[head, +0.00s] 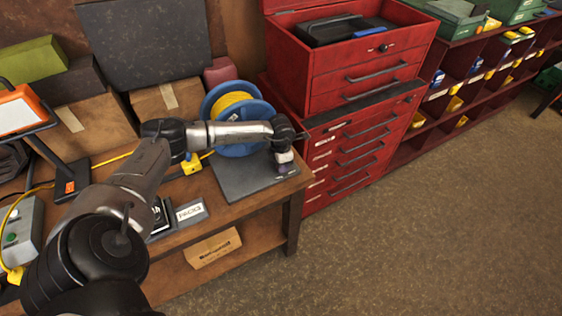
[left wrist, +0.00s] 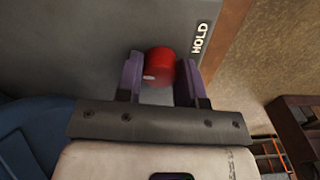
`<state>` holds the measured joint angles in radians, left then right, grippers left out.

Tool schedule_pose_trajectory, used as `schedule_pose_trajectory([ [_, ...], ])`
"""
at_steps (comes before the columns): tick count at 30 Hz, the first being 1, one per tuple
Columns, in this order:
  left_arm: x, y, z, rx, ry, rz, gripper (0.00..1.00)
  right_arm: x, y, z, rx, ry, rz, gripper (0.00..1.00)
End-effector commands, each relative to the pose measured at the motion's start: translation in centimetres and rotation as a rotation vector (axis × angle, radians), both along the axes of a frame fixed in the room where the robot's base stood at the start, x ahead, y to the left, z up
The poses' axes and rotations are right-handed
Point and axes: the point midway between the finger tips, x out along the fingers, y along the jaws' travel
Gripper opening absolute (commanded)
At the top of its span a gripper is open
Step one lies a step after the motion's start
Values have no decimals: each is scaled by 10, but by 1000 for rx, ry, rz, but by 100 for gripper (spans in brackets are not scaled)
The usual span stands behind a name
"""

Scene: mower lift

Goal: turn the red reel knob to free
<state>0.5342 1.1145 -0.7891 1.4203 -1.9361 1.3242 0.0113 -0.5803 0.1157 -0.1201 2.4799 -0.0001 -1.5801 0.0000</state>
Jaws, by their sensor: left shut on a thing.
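The red knob (left wrist: 160,63) shows in the left wrist view on a grey plate (left wrist: 75,40), beside a white "HOLD" label (left wrist: 200,38) to its right. My left gripper (left wrist: 160,75) has its two purple fingers on either side of the knob and is shut on it. In the head view my left gripper (head: 284,165) is low over the dark base plate (head: 240,185) of the blue reel (head: 265,108), which carries yellow cord (head: 230,103). My wrist hides the knob there. The knob's pointer and any "free" label cannot be made out. My right gripper is not in view.
The wooden bench (head: 262,205) ends at the right of the base plate. A red tool chest (head: 345,75) stands just behind and right. Cardboard boxes (head: 165,100) and an orange work lamp (head: 20,112) are at the back left. Floor (head: 430,240) is clear at right.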

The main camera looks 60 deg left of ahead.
Motion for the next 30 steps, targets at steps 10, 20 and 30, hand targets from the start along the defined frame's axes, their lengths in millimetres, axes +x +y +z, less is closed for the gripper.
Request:
schedule_pose_trajectory([
  [10, 0, 0, 2, 0, -2, 130, 11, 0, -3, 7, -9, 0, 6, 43],
  [20, 1, 0, 1, -1, -2, 157, 11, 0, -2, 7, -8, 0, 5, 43],
  [30, 1, 0, 1, -1, -2, 156, 43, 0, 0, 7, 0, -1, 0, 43],
])
